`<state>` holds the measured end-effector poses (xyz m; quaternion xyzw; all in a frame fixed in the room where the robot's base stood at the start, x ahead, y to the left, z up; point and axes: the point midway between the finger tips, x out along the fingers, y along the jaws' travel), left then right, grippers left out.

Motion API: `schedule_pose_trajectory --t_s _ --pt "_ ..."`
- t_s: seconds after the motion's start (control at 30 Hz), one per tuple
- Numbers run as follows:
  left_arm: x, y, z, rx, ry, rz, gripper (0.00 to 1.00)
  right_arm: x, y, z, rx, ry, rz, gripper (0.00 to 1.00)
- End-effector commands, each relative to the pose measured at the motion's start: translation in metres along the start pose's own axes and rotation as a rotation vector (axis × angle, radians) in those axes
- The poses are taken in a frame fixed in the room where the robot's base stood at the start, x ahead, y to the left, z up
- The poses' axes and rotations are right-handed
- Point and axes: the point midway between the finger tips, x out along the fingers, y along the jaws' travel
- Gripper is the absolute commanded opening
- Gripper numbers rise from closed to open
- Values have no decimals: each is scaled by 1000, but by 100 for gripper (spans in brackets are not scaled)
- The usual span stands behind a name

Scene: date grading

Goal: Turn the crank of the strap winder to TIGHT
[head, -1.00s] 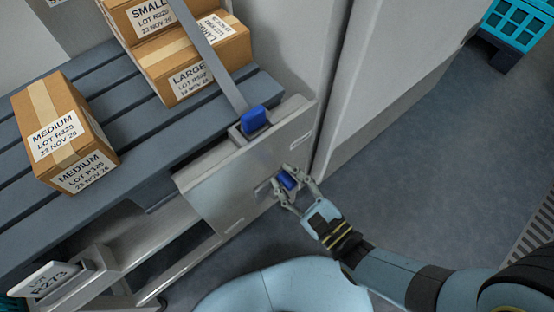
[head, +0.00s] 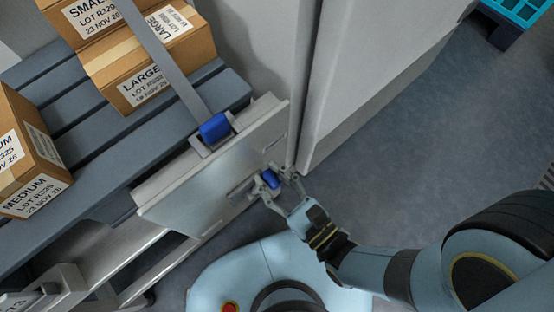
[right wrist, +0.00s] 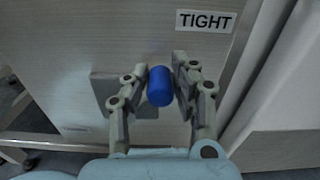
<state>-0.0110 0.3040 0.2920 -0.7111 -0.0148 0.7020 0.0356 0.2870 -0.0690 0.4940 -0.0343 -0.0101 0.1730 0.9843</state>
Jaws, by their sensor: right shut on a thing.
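The strap winder's crank has a blue knob (head: 271,180) on the front of a pale panel (head: 190,190). My right gripper (head: 273,181) is shut on this knob. In the right wrist view the knob (right wrist: 160,86) sits between the two fingers, in front of a grey plate (right wrist: 112,90). A white label (right wrist: 204,21) reading TIGHT is on the panel, above and right of the knob. On top of the panel is a blue roller (head: 214,128) with a grey strap (head: 165,60) running up over the boxes. My left gripper is not in view.
Cardboard boxes stand on the grey slatted pallet (head: 95,125): a MEDIUM box (head: 40,170) at the left and a LARGE box (head: 140,85) at the back. A grey wall (head: 345,90) stands right of the panel.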

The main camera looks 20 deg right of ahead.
Motion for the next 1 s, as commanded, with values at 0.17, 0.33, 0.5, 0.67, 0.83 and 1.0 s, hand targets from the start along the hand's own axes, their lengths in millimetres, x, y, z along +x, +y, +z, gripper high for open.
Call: schedule_pose_trajectory --t_s 0.17,0.33,0.5,0.67,0.83,1.0 --pt "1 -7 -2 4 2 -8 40 -4 1 -6 27 21 1 0" --pt "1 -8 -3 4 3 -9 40 -4 1 -5 36 19 1 0" --pt "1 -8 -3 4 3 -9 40 -4 1 -4 36 18 1 0" --pt "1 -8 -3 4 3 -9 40 -4 1 -4 36 18 1 28" --pt "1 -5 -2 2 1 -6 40 -3 2 -3 36 13 1 47" --pt "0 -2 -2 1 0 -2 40 -2 2 -2 37 10 1 46"
